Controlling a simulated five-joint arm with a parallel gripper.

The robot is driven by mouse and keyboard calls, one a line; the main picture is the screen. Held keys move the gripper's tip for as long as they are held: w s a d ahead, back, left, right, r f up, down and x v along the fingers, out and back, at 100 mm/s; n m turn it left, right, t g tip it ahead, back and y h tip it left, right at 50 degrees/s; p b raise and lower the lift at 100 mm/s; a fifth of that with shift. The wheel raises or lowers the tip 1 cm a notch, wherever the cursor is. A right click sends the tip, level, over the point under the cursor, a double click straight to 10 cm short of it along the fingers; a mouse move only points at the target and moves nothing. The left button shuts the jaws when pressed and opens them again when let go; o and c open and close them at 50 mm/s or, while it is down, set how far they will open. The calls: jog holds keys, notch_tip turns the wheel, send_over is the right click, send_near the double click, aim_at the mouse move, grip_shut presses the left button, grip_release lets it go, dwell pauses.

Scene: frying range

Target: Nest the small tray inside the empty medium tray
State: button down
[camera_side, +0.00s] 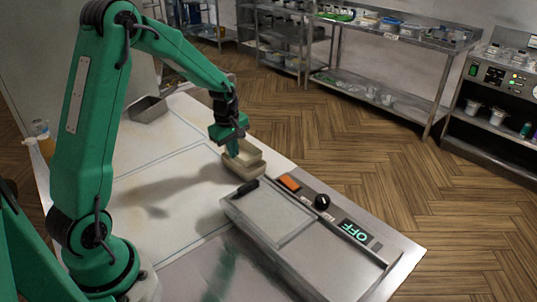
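A small beige tray (254,158) shows at the far right part of the worktop, at the tip of my gripper (233,154). The fingers reach down over its left wall and appear shut on it. A second beige tray wall (246,172) shows just below and in front, seemingly the medium tray. The two overlap in this view, and I cannot tell whether the small one rests inside or is held just above. A grey-brown tray (148,109) stands apart at the back left; its inside looks empty.
A fryer unit (290,235) with a black handle, an orange switch, a black knob and an OFF display stands close in front of the trays. A bottle (41,132) stands at the left edge. The middle of the worktop (165,185) is clear.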

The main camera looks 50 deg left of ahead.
jog(key=shift+f, duration=0.75)
dwell(0.3)
dwell(0.5)
jog(key=c, duration=1.6)
grip_release()
jog(key=shift+r, duration=0.1)
jog(key=shift+r, duration=2.9)
